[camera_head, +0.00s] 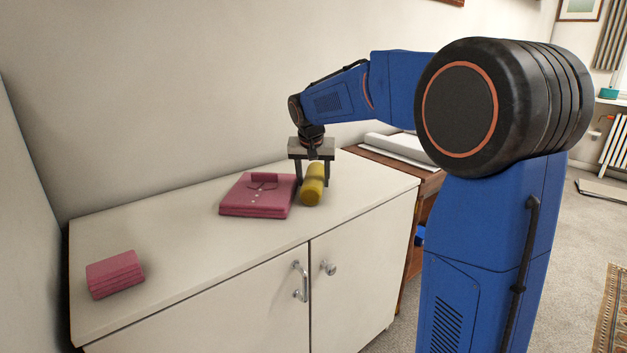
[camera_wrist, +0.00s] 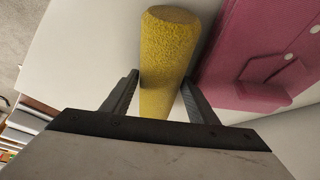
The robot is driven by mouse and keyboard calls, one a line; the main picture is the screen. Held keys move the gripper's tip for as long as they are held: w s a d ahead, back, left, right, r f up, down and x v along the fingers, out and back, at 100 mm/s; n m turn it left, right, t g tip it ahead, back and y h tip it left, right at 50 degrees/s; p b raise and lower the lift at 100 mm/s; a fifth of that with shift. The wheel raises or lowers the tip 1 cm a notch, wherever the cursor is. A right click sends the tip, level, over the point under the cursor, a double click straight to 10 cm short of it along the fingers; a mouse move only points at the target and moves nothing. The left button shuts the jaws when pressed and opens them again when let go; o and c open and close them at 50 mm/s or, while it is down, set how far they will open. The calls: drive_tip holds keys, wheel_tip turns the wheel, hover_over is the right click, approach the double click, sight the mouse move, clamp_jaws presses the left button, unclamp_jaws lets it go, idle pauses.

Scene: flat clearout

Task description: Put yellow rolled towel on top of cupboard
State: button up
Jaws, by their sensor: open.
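The yellow rolled towel (camera_head: 312,186) lies on the white top of the cupboard (camera_head: 180,245), just right of the folded pink shirt. My gripper (camera_head: 315,182) is over the towel, pointing down, with its fingers open. In the wrist view the towel (camera_wrist: 166,62) runs lengthwise between the two open fingers (camera_wrist: 160,100). A small gap shows on the left side of the towel; the right finger is close to it, and I cannot tell whether it touches.
The folded pink shirt (camera_head: 258,195) lies close beside the towel. A folded pink cloth (camera_head: 115,273) lies near the cupboard's left end. A brown wooden unit (camera_head: 425,183) with white things on top stands beyond the cupboard's right end. The wall runs behind. The cupboard top between the pink items is clear.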

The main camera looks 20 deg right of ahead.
drive_tip(key=v, duration=1)
drive_tip(key=shift+s+a+r, duration=0.1)
drive_tip(key=shift+s+r, duration=0.05)
drive_tip(key=shift+r, duration=0.25)
drive_tip(key=shift+s+a+r, duration=0.1)
drive_tip(key=shift+s+r, duration=0.2)
drive_tip(key=shift+r, duration=0.2)
drive_tip(key=s+f+n, duration=0.1)
drive_tip(key=s+f, duration=0.5)
drive_tip(key=s, duration=0.6)
drive_tip(key=s+f+n+y, duration=0.1)
drive_tip(key=s+f+n, duration=0.1)
drive_tip(key=s+f, duration=0.5)
drive_tip(key=s+a+f+n+y, duration=0.1)
drive_tip(key=s+f, duration=0.5)
drive_tip(key=s, duration=1.3)
drive_tip(key=shift+f+n+t, duration=0.35)
drive_tip(key=shift+n+t, duration=0.05)
drive_tip(key=shift+n, duration=0.3)
